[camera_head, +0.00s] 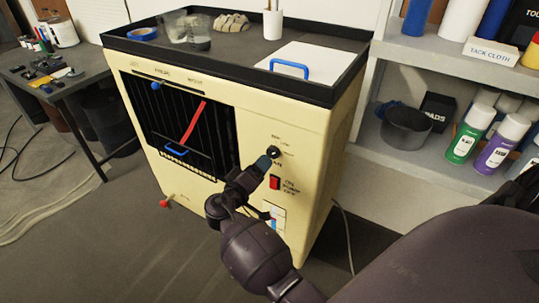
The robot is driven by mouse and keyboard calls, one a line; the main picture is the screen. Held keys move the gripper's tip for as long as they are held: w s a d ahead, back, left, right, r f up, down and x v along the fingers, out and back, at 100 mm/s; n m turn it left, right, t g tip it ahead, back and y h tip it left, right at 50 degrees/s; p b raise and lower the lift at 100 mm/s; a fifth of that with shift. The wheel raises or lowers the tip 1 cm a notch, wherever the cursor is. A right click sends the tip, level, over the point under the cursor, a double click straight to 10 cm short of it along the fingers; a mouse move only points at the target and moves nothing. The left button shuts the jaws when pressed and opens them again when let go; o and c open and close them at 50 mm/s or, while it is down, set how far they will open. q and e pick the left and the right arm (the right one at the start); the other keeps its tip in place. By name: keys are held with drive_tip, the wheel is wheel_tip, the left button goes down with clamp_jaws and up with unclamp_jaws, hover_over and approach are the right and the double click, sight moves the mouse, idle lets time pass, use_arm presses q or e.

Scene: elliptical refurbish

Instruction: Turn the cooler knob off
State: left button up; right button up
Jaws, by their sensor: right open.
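The cooler (301,216) is a cream-coloured cabinet with a black slatted grille on its front left. Its black knob (274,152) is on the upper right of the front, with small lettering around it. My right gripper (263,164) is at the knob's lower left, its blue-grey tip close to it; I cannot tell whether they touch. The gripper is open and holds nothing that I can see. A red switch (275,182) sits below the knob, just right of the gripper. My left gripper is not in view.
A lid with a blue handle (289,69), cups and a blue tape roll (142,33) are on the cooler's tray-like top. A shelf (440,60) with spray cans (470,133) stands on the right. A dark table (60,90) is at left.

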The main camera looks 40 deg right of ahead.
sight(271, 153)
drive_tip(key=x, duration=0.6)
drive_tip(key=shift+w+d, duration=0.1)
drive_tip(key=shift+d, duration=0.1)
drive_tip(key=c, duration=0.9)
